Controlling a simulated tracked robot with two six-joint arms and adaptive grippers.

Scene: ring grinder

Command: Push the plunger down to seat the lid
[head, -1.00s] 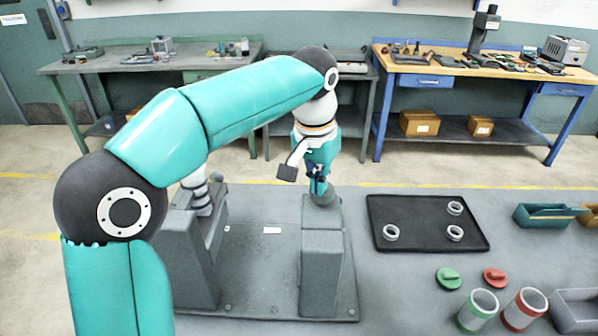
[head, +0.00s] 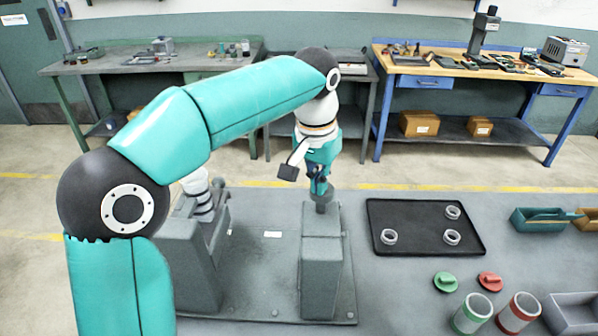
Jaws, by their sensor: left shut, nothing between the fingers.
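A grey grinder-like machine (head: 262,285) with two upright blocks stands at the front of the bench. A round dark grey knob (head: 323,197) on a short stem sits above the right block (head: 321,255); it looks like the plunger. My left gripper (head: 319,187) points down and is shut, with its fingertips right at the top of the knob. I cannot tell if they touch it. My right gripper is not in view.
A black tray (head: 385,215) with three grey rings (head: 452,237) lies right of the machine. A teal bin (head: 537,220) and a grey bin (head: 575,312) stand at the far right. Workbenches line the back wall. My left arm spans over the machine.

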